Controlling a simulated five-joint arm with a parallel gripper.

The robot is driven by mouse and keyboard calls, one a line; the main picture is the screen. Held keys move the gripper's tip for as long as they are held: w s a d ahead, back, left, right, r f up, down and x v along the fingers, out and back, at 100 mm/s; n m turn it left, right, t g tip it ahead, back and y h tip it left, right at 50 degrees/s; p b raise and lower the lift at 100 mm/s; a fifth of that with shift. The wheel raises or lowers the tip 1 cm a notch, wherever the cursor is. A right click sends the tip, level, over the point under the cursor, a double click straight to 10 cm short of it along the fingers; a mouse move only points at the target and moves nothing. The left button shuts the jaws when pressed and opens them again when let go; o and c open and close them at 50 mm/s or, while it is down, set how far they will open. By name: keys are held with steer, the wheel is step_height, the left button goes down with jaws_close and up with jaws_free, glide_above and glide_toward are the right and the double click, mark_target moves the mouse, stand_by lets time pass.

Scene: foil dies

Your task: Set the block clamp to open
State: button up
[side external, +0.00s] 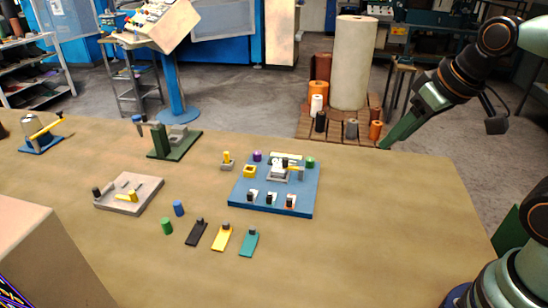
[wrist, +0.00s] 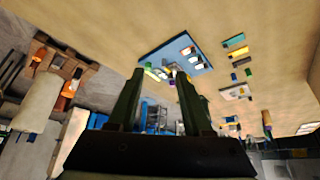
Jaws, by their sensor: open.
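A blue board (side external: 244,190) lies on the tan table and also shows in the wrist view (wrist: 177,47). On it is a small grey block fixture (side external: 279,173) with a short dark and yellow lever (side external: 292,167), which looks like the block clamp. The lever is too small to tell its setting. A grey plate (side external: 115,205) with a yellow handle (side external: 128,196) lies further left. My gripper (side external: 384,146) is open and empty, up at the far right of the table, well apart from the board. Its two fingers frame the wrist view (wrist: 156,74).
Black (side external: 196,233), yellow (side external: 221,238) and teal (side external: 249,242) strips lie in front of the board, near green and blue cylinders (side external: 178,208). A dark green stand (side external: 176,147) is behind. A beige box (side external: 50,255) fills the front left. The right of the table is clear.

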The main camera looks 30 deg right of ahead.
steer(key=shift+o, duration=0.2)
steer(key=w+r+m+g, duration=0.1)
steer(key=w+r+m, duration=0.1)
steer(key=w+r, duration=0.3)
steer(key=m+g, duration=0.5)
steer(key=m, duration=0.2)
glide_above(285, 159)
step_height(285, 159, down, 12)
step_height(285, 159, down, 12)
steer(key=shift+d+r, duration=0.1)
steer(key=shift+r, duration=0.05)
jaws_close()
